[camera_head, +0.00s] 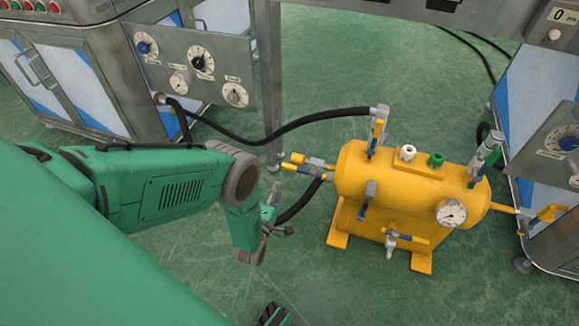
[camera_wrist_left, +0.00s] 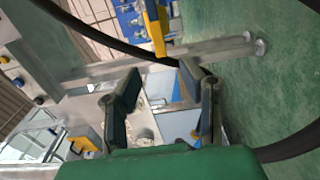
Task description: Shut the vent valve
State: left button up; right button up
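A yellow tank (camera_head: 400,183) stands on the floor right of centre in the head view, with several small lever valves. Which one is the vent valve I cannot tell. A valve with a yellow lever (camera_head: 377,132) stands on its top left; a blue-handled one (camera_head: 368,192) is on the front. Another valve (camera_head: 312,162) is on the left end. My left gripper (camera_head: 280,211) is left of the tank, apart from it, open and empty. In the left wrist view its fingers (camera_wrist_left: 160,72) are spread, with a yellow lever (camera_wrist_left: 154,28) beyond them. A dark piece at the bottom edge may be my right gripper (camera_head: 272,315).
A black hose (camera_head: 290,126) runs from the gauge panel (camera_head: 190,60) to the tank top. A second hose (camera_head: 300,203) passes close behind my left gripper. Metal cabinets stand left and right. The green floor before the tank is clear.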

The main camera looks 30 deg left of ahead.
aim_at(289, 169)
pick_arm(q)
jog(key=shift+b+x, duration=2)
jog(key=shift+x, duration=3.4)
jog(key=shift+d, duration=0.15)
jog(key=shift+d, duration=0.1)
grip_shut()
